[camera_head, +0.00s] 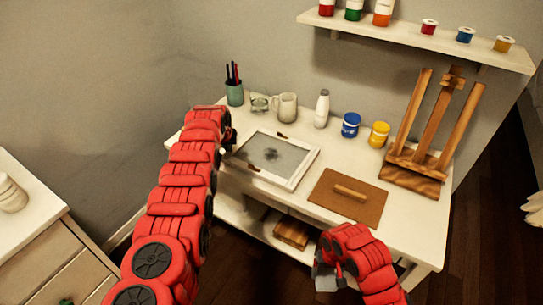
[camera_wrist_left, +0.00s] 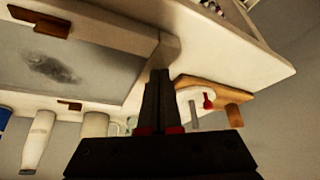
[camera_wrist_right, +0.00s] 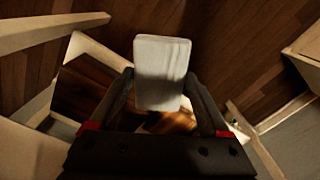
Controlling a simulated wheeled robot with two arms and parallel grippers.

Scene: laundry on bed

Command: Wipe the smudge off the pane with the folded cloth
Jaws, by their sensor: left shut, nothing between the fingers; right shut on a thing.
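The pane (camera_head: 277,151) lies in a white frame on the white desk, with a dark smudge (camera_head: 271,154) near its middle. The smudge (camera_wrist_left: 52,68) also shows in the left wrist view. My left gripper (camera_head: 228,142) is at the pane's left edge, partly hidden by my arm. In the left wrist view its fingers (camera_wrist_left: 157,95) are together and empty, beside the frame's corner. My right gripper (camera_head: 333,272) is in front of the desk, below its top. In the right wrist view it is shut on the folded cloth (camera_wrist_right: 161,72), a pale rounded rectangle.
A brown board (camera_head: 347,198) with a wooden handle lies right of the pane. An easel (camera_head: 425,140) stands at the right. Blue (camera_head: 350,125) and yellow (camera_head: 379,134) jars, a white bottle (camera_head: 322,109), a mug (camera_head: 287,106) and a pen cup (camera_head: 235,92) line the back.

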